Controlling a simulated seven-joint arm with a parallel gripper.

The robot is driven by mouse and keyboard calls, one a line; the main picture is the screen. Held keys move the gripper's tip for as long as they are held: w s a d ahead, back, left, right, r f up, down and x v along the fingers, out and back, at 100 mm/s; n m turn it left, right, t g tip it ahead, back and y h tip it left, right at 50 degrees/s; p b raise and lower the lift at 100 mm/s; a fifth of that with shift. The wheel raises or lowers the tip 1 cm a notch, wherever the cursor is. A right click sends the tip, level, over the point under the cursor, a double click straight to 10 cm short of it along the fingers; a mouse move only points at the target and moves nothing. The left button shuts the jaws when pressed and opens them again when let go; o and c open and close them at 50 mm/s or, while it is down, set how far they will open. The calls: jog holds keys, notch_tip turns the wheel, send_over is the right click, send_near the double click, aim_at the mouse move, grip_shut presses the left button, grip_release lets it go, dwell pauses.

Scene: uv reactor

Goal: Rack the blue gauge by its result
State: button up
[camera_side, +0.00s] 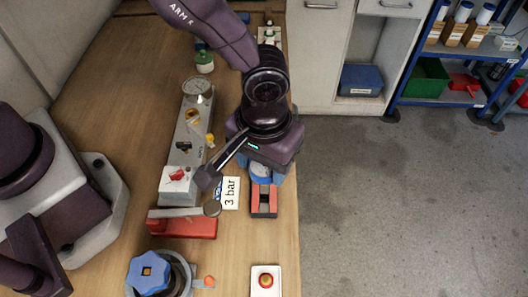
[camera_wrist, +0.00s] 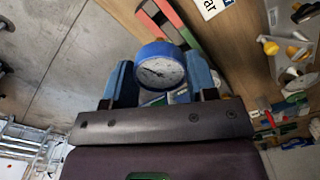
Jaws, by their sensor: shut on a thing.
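My gripper (camera_wrist: 161,78) is shut on the blue gauge (camera_wrist: 160,66), with one blue finger on each side of it. The gauge's white dial faces the wrist camera, but its reading is too small to tell. In the side view the gauge (camera_side: 261,172) shows as a blue patch under my gripper (camera_side: 264,176), mostly hidden. A red rack (camera_side: 264,209) with a dark slot lies just below the gripper in that picture. In the wrist view this rack (camera_wrist: 174,13) shows a red edge and a green edge. A white card (camera_side: 230,193) beside it reads "3 bar".
A grey test bench (camera_side: 187,140) with a round dial and a lever stands left of my gripper. A blue star knob (camera_side: 150,272) and a white tray with a red button (camera_side: 265,281) are at the bottom. The table's right edge is close to the rack.

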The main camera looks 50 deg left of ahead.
aim_at(264, 177)
jog(key=shift+f, duration=2.1)
jog(key=shift+f, duration=1.55)
jog(key=o, duration=1)
jog(key=shift+c, duration=0.2)
notch_tip(264, 177, up, 13)
